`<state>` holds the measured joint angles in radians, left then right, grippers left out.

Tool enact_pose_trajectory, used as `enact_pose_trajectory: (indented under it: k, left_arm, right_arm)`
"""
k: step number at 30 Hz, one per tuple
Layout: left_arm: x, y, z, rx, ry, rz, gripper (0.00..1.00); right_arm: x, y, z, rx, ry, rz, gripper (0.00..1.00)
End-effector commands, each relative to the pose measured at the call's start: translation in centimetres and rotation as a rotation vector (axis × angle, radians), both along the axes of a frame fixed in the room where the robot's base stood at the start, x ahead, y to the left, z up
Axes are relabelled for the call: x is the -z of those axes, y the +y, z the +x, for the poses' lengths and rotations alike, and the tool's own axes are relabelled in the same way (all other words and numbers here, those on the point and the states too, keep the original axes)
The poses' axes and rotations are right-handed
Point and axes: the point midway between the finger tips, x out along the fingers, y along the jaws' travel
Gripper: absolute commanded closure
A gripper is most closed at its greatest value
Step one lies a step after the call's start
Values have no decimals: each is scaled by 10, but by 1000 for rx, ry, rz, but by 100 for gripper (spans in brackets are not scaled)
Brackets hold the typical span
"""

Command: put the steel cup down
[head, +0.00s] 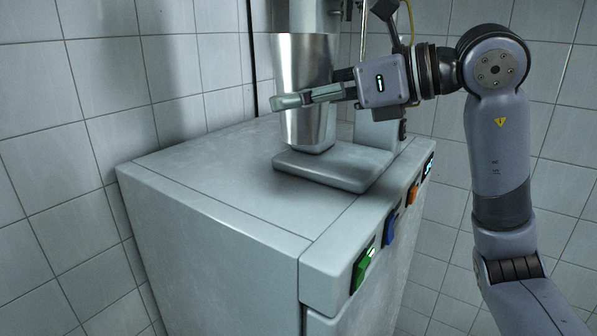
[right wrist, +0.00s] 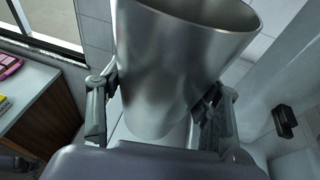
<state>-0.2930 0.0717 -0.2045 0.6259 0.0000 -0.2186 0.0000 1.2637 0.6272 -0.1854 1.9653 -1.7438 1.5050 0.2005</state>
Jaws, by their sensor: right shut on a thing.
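The steel cup (head: 308,121) is a tall, tapered, shiny metal cup at the machine on top of the grey cabinet. My right gripper (head: 290,101) is shut on it, with the arm coming in from the right. In the right wrist view the cup (right wrist: 178,65) stands between the two fingers of the gripper (right wrist: 160,110), one on each side. The cup's base is close to the machine's foot plate (head: 335,167); I cannot tell whether it touches. The cup looks roughly upright in the head view. My left gripper is not in view.
The grey cabinet (head: 215,190) has green (head: 362,270), blue (head: 390,226) and orange (head: 413,194) switches on its front. Its top is clear left of the machine. Tiled walls stand behind. The right wrist view shows a brown counter (right wrist: 35,98) with a pink item (right wrist: 10,67) at left.

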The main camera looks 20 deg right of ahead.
Motion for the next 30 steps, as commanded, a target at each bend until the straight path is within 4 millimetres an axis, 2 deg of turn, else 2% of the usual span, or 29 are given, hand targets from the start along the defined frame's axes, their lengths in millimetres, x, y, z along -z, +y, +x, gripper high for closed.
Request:
enact_pose_trajectory:
  k: [3, 9, 17, 24, 30]
  left_arm:
    - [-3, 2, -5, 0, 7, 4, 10]
    - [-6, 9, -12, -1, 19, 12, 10]
    - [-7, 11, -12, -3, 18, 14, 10]
    - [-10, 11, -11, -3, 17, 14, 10]
    - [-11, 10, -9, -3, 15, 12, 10]
  right_arm:
    - [26, 0, 0, 0, 2, 1, 80]
    - [61, 1, -1, -1, 0, 2, 80]
    - [80, 0, 0, 0, -3, 2, 80]
    - [107, 1, 0, -2, -1, 3, 80]
    - [113, 1, 0, 0, -6, 2, 80]
